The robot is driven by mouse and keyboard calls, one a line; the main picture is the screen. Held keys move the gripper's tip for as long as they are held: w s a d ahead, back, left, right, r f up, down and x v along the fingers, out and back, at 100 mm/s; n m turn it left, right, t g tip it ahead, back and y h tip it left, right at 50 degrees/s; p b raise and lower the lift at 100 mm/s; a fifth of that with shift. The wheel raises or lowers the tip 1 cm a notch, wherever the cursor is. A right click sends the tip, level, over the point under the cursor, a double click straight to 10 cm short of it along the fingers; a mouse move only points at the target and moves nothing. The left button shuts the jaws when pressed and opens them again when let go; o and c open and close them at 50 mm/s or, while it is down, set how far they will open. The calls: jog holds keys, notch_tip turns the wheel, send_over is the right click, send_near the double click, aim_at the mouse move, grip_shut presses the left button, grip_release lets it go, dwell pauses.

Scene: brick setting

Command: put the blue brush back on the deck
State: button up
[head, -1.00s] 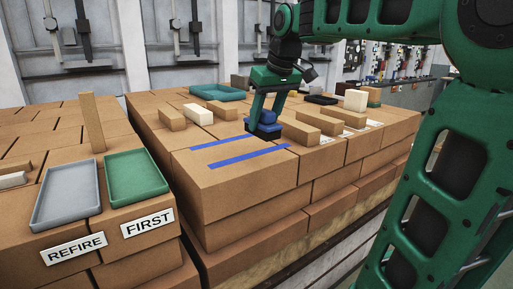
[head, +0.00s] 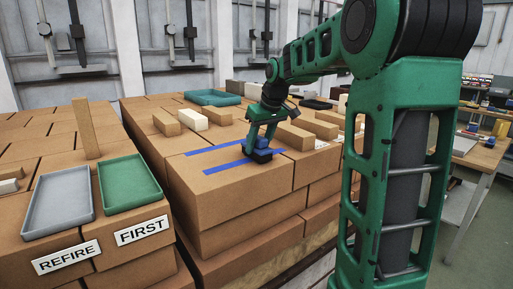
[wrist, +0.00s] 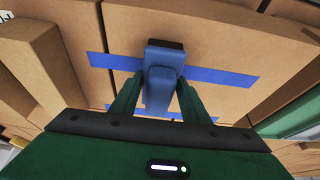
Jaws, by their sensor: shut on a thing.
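The blue brush (wrist: 160,88) is between the two fingers of my gripper (wrist: 161,96), which is shut on it. In the head view the brush (head: 262,156) is low at the right end of the two blue tape strips, under my gripper (head: 260,142). In the wrist view it overlaps one strip (wrist: 220,76), and its dark end points away from my gripper. The deck (head: 225,180) is the brown brick top bearing the strips. I cannot tell whether the brush touches it.
Pale and brown blocks (head: 192,119) stand behind the strips, with more brown blocks (head: 295,137) to the right. A teal tray (head: 212,97) lies farther back. At left are a grey tray (head: 58,205) marked REFIRE, a green tray (head: 128,183) marked FIRST and an upright block (head: 86,128).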

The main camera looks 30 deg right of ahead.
jog(key=shift+f, duration=0.3)
jog(key=o, duration=1.3)
jog(key=shift+f, duration=0.1)
jog(key=v, duration=1.2)
jog(key=s+a+f+m+g, duration=0.2)
jog(key=s+f+m, duration=0.1)
jog(key=s+f, duration=0.9)
jog(key=s+a+f+m+g, duration=0.2)
jog(key=s+f, duration=0.9)
jog(key=s, duration=0.8)
jog(key=shift+a+f+m+g, duration=0.3)
jog(key=shift+a+f+m, duration=0.1)
jog(key=shift+a+m, duration=0.4)
jog(key=shift+s+d, duration=0.1)
